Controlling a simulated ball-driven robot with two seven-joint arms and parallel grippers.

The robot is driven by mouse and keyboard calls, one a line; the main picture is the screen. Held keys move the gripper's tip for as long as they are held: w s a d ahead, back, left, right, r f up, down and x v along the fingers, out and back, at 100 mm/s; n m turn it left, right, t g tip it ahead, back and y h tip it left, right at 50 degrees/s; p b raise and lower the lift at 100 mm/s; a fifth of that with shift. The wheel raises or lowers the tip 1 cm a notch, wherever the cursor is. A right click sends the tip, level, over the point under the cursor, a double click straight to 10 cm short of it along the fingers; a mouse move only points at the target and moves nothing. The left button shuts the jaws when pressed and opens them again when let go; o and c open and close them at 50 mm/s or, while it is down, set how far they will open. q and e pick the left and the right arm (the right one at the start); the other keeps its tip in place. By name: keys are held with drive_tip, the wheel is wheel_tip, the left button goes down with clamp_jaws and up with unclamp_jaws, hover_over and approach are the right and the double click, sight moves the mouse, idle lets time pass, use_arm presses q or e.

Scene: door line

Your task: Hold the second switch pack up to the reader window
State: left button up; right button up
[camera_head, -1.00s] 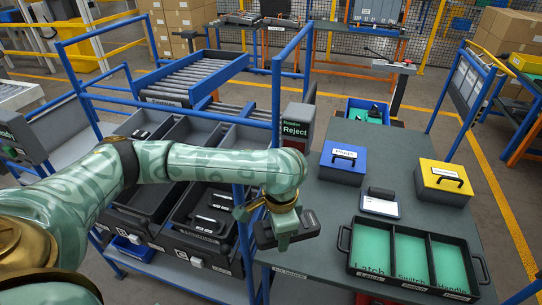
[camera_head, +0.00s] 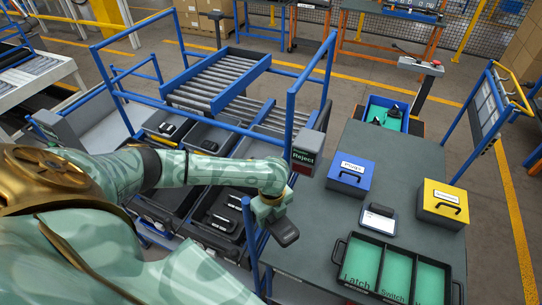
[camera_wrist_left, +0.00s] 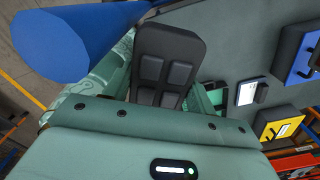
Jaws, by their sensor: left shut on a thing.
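My left gripper (camera_head: 268,208) is shut on a dark, flat switch pack (camera_head: 284,232). It holds the pack near the left edge of the green-grey table, and the pack's face with several raised pads shows in the left wrist view (camera_wrist_left: 167,62). A grey box with a "Reject" label (camera_head: 304,157) stands beyond the pack, near a blue post; I take it for the reader, and its window cannot be made out. The pack is apart from it. My right gripper is not in view.
A black tray (camera_head: 340,262) with green compartments, marked Latch and Switch among others, sits at the table's front. Blue (camera_head: 350,174) and yellow (camera_head: 443,204) boxes and a small display (camera_head: 378,219) stand behind it. Black bins (camera_head: 222,215) and blue rails (camera_head: 247,222) lie left.

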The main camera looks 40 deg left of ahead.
use_arm(q)
drive_tip(key=w+a+b, duration=0.2)
drive_tip(key=w+b, duration=0.6)
drive_tip(key=w, duration=0.1)
drive_tip(key=shift+w+a, duration=0.15)
drive_tip(key=shift+w, duration=0.2)
drive_tip(key=s+d+p, duration=0.1)
drive_tip(key=s+p, duration=0.5)
drive_tip(key=s, duration=0.1)
drive_tip(key=s+d+p, duration=0.1)
drive_tip(key=s+p, duration=0.2)
drive_tip(key=shift+s+d+r, duration=0.2)
drive_tip(key=shift+s+d, duration=0.1)
drive_tip(key=shift+s, duration=0.05)
drive_tip(key=shift+s+d+f+p, duration=0.15)
drive_tip(key=shift+s+p, duration=0.25)
drive_tip(key=shift+s, duration=0.1)
drive_tip(key=shift+f, duration=0.1)
